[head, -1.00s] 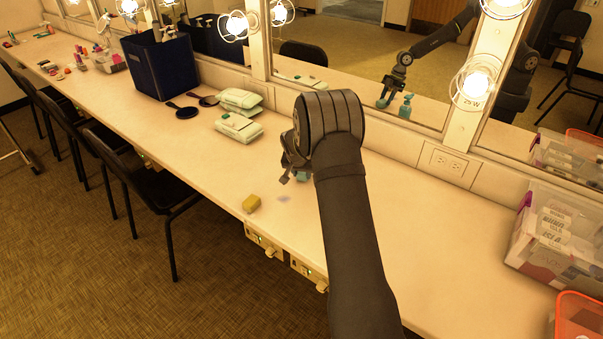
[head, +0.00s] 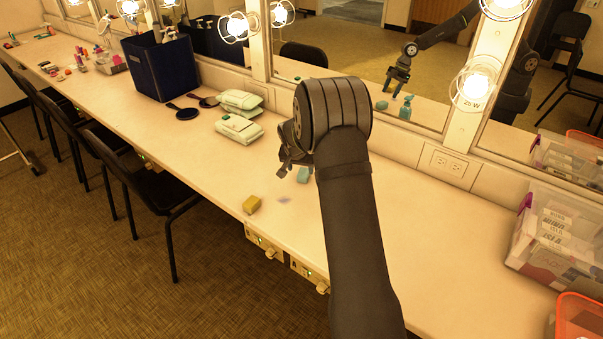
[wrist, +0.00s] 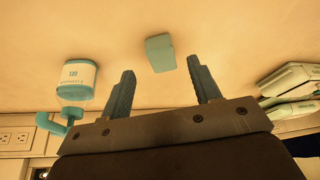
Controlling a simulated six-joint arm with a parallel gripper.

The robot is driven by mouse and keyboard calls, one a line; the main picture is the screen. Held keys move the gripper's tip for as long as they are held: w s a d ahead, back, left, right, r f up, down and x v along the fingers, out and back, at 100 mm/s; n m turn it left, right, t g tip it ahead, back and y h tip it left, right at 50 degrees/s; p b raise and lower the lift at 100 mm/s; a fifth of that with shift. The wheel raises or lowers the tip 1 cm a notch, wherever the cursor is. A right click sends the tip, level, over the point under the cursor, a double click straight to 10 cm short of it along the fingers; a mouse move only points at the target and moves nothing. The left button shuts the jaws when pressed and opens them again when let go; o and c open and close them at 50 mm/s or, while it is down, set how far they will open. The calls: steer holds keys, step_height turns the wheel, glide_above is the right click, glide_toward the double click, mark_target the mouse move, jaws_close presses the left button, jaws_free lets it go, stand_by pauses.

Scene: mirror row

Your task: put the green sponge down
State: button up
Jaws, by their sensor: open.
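The green sponge (head: 304,175) lies on the counter, partly hidden behind my arm in the head view. In the wrist view the sponge (wrist: 160,54) is a small teal-green block resting on the counter, beyond and between my open fingertips and apart from them. My gripper (head: 290,166) is above the counter, empty; in the wrist view its two dark fingers (wrist: 166,81) are spread wide. The sponge also shows as a reflection in the mirror, below the reflected gripper.
A teal-labelled pump bottle (wrist: 76,80) stands near my gripper. A yellow sponge (head: 252,205) lies near the counter's front edge. Wipe packs (head: 239,127), dark hand mirrors (head: 187,113) and a navy bin (head: 160,68) are to the left. Clear boxes (head: 555,235) stand at the right.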

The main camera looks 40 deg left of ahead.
mark_target(302, 176)
steer(key=v, duration=0.7)
steer(key=x, duration=1.2)
steer(key=shift+f, duration=0.25)
step_height(302, 176, up, 3)
steer(key=shift+f, duration=0.2)
steer(key=shift+r, duration=0.55)
